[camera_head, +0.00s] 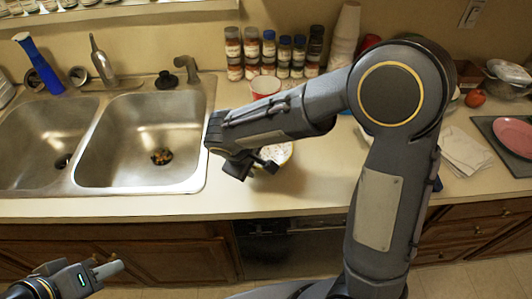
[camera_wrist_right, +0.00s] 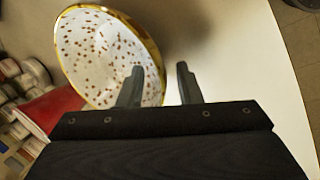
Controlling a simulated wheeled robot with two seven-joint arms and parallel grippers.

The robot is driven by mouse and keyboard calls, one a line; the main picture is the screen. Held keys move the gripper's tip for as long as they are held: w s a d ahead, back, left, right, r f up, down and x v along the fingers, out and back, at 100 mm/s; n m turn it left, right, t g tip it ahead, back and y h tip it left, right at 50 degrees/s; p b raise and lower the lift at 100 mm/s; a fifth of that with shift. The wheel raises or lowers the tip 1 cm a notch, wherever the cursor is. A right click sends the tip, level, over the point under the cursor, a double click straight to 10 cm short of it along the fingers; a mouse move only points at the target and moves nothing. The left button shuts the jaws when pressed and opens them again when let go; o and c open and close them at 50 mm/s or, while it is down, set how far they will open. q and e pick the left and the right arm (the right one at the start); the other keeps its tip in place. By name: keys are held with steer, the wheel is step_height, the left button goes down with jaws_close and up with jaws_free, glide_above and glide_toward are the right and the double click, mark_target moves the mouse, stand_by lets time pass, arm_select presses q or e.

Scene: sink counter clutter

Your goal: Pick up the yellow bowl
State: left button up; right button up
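The yellow bowl (camera_head: 281,153) sits on the counter right of the sink, mostly hidden behind my right arm in the head view. In the right wrist view the bowl (camera_wrist_right: 105,55) shows a yellow rim and a white inside with brown specks. My right gripper (camera_wrist_right: 160,72) is open, fingers apart. One finger overlaps the bowl's inside in that view and the other is outside the rim; I cannot tell whether they touch it. In the head view my right gripper (camera_head: 250,163) is at the bowl's left side. My left gripper (camera_head: 108,270) is low at the left, in front of the cabinets.
A double sink (camera_head: 150,140) lies to the left. A red and white cup (camera_head: 265,86) stands behind the bowl, with several spice jars (camera_head: 284,55) and stacked cups (camera_head: 345,35) at the wall. A pink plate (camera_head: 515,136) and white napkins (camera_head: 466,150) lie at right.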

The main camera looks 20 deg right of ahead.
steer(key=shift+c, duration=0.3)
jaws_close()
steer(key=shift+r, duration=0.2)
